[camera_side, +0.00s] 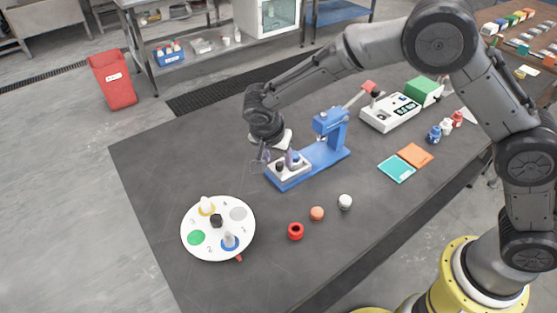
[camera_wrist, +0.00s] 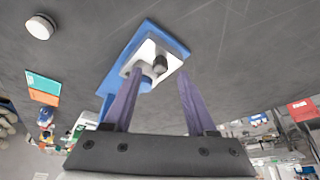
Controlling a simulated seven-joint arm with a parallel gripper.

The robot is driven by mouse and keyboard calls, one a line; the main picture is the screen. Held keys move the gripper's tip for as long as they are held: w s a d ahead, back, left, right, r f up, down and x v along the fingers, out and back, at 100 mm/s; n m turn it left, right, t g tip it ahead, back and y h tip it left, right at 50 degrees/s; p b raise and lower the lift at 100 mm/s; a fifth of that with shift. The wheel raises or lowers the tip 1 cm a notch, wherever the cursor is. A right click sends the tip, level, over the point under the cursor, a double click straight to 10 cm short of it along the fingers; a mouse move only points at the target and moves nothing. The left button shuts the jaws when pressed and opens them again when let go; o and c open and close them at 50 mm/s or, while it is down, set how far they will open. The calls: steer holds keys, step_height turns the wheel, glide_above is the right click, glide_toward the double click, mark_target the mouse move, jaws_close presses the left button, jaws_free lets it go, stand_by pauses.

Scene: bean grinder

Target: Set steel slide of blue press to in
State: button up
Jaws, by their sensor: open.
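The blue press (camera_side: 325,155) stands on the dark table, with its upright column and red-tipped lever at the back right. Its pale steel slide (camera_side: 287,170) lies at the front left end of the blue base, away from the column. In the wrist view the slide (camera_wrist: 173,58) carries a dark knob (camera_wrist: 160,64) and a pale round part beside it. My gripper (camera_side: 276,160) is open right over the slide. In the wrist view its two purple fingers (camera_wrist: 159,78) are apart, on either side of the knob's line. I cannot tell whether they touch anything.
A white numbered dial plate (camera_side: 218,250) lies at the front left. A white scale (camera_side: 390,112) stands behind right. Teal (camera_side: 396,169) and orange (camera_side: 415,155) tiles lie right.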

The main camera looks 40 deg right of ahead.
steer(key=shift+x, duration=1.15)
jaws_close()
stand_by(0.6)
